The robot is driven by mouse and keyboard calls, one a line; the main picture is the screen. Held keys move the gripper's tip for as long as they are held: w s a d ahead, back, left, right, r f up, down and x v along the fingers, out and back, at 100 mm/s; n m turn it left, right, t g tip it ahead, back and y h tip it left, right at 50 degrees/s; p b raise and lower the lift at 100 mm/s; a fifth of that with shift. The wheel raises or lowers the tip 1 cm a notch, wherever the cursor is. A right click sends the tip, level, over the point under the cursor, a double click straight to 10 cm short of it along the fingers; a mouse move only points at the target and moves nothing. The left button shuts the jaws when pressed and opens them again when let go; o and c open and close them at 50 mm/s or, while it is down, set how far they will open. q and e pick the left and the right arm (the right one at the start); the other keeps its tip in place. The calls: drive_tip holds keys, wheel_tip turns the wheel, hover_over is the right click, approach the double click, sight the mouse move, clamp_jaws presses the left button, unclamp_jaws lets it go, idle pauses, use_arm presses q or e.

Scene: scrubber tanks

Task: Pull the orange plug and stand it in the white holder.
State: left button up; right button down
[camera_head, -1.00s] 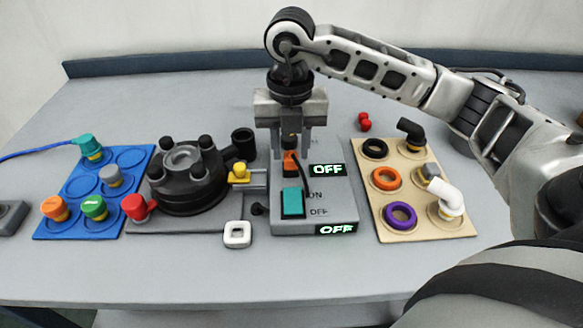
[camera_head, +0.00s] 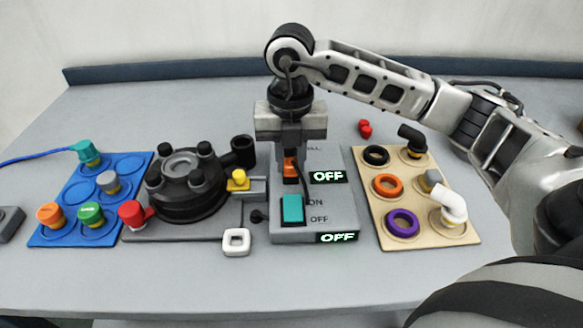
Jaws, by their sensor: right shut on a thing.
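The orange plug (camera_head: 290,166) is upright at the upper part of the grey switch box (camera_head: 335,217) and appears still seated there. A dark cord runs from it down past a teal switch (camera_head: 292,208). My right gripper (camera_head: 290,155) points straight down over the plug and is shut on it; the fingers hide its upper part. The white holder (camera_head: 236,242), a small square block with a hole, stands empty on the table, left of the box's front corner. My left gripper is not in view.
A black flanged lid (camera_head: 185,195) with a yellow knob (camera_head: 239,178) stands left of the box. A blue tray (camera_head: 75,233) with fittings is farther left. A tan board (camera_head: 438,236) with rings and elbows is on the right. The table front is clear.

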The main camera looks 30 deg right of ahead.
sight(288, 165)
drive_tip(key=shift+r+p, duration=1.8)
drive_tip(key=shift+r, duration=0.75)
drive_tip(key=shift+s+a, duration=0.15)
drive_tip(key=shift+a, duration=0.25)
drive_tip(key=s+a+p, duration=0.1)
drive_tip(key=s+a, duration=0.1)
drive_tip(key=a, duration=0.4)
drive_tip(key=s+a, duration=0.2)
drive_tip(key=a, duration=0.5)
drive_tip(key=shift+s+a+p, duration=0.15)
drive_tip(key=shift+s+p, duration=0.15)
drive_tip(key=shift+p, duration=0.05)
